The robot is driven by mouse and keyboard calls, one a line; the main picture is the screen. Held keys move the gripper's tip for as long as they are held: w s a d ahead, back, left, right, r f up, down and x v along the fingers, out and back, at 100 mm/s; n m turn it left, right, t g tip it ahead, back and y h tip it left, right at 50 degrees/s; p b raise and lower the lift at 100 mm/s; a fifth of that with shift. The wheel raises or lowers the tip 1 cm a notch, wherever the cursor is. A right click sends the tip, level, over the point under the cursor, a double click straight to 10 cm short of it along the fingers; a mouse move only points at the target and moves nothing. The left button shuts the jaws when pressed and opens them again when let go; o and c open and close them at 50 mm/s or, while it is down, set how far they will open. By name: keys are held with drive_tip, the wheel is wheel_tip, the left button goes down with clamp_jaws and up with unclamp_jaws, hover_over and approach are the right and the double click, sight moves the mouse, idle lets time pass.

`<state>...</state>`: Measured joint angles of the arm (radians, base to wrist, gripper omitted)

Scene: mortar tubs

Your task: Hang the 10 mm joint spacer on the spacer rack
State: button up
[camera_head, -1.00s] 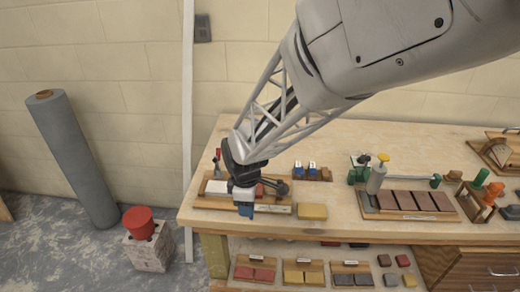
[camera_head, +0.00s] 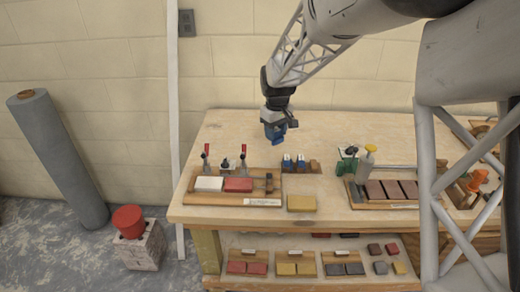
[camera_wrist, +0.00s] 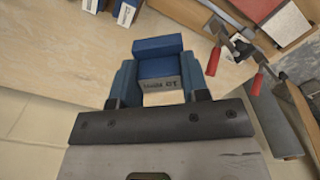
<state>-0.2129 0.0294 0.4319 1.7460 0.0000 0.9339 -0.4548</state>
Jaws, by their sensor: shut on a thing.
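A blue joint spacer (camera_wrist: 158,58) with a small printed label is held between my fingers. In the head view the blue spacer (camera_head: 275,133) hangs below my gripper (camera_head: 277,122), clear above the bench. My gripper (camera_wrist: 159,82) is shut on it in the wrist view; the label is too small to read surely. The wooden spacer rack (camera_head: 314,167) stands on the bench, lower and slightly right of my gripper, with two blue spacers (camera_head: 293,162) on it. Part of these blue spacers shows at the top left of the wrist view (camera_wrist: 122,12).
A wooden fixture board (camera_head: 225,198) with red-handled clamps, a white block and a red block (camera_head: 238,185) lies left of the rack. A yellow block (camera_head: 301,203) lies in front. A board with dark tiles (camera_head: 392,190) is at right. The bench behind the rack is clear.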

drive_tip(key=w+d+r+m, duration=0.3)
drive_tip(key=w+d+m, duration=0.1)
drive_tip(key=w+d, duration=0.4)
drive_tip(key=n, duration=1.4)
hover_over(316, 164)
drive_tip(key=shift+a+f, duration=0.1)
drive_tip(key=shift+f, duration=4.6)
drive_tip(key=shift+f, duration=0.1)
drive_tip(key=shift+f, duration=3.2)
drive_tip(key=shift+f, duration=0.1)
